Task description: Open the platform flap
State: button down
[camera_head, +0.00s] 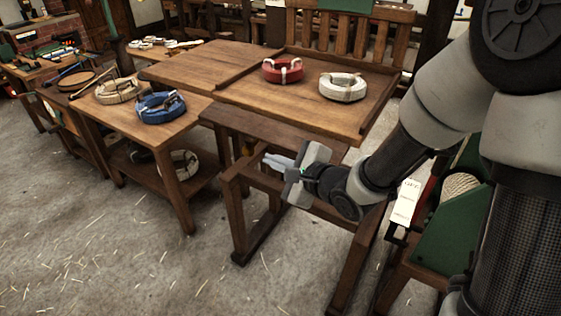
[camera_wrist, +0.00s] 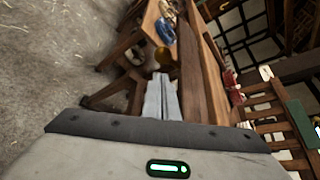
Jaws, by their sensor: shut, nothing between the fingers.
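The wooden platform (camera_head: 300,97) has a raised rim and a slatted back. A flat wooden panel (camera_head: 205,64) extends from its left side. A lower board (camera_head: 270,124) shows under the platform's front edge. I cannot tell for certain which board is the flap. My gripper (camera_head: 270,162) is shut and empty, in front of and below the lower board, pointing left. In the wrist view its fingers (camera_wrist: 161,95) lie together, with wooden planks (camera_wrist: 203,70) close to their right. I cannot tell whether they touch wood.
A red coil (camera_head: 283,71) and a white coil (camera_head: 343,87) lie on the platform. A side table (camera_head: 190,128) at left holds a blue coil (camera_head: 161,107) and a tan coil (camera_head: 118,91). A green box (camera_head: 448,235) stands at right. The front-left floor is clear apart from straw.

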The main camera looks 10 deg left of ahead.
aim_at(260, 137)
jog(key=x, duration=0.5)
jog(key=shift+w+a+f, duration=0.1)
jog(key=shift+w+a, duration=0.05)
jog(key=shift+w, duration=0.1)
jog(key=r+p, duration=0.1)
jog(key=p, duration=0.1)
jog(key=r+p, duration=0.1)
jog(key=p, duration=0.1)
jog(key=r+p, duration=0.1)
jog(key=r, duration=0.1)
jog(key=shift+s+a+r+p, duration=0.1)
jog(key=shift+s+p, duration=0.15)
jog(key=shift+p, duration=0.15)
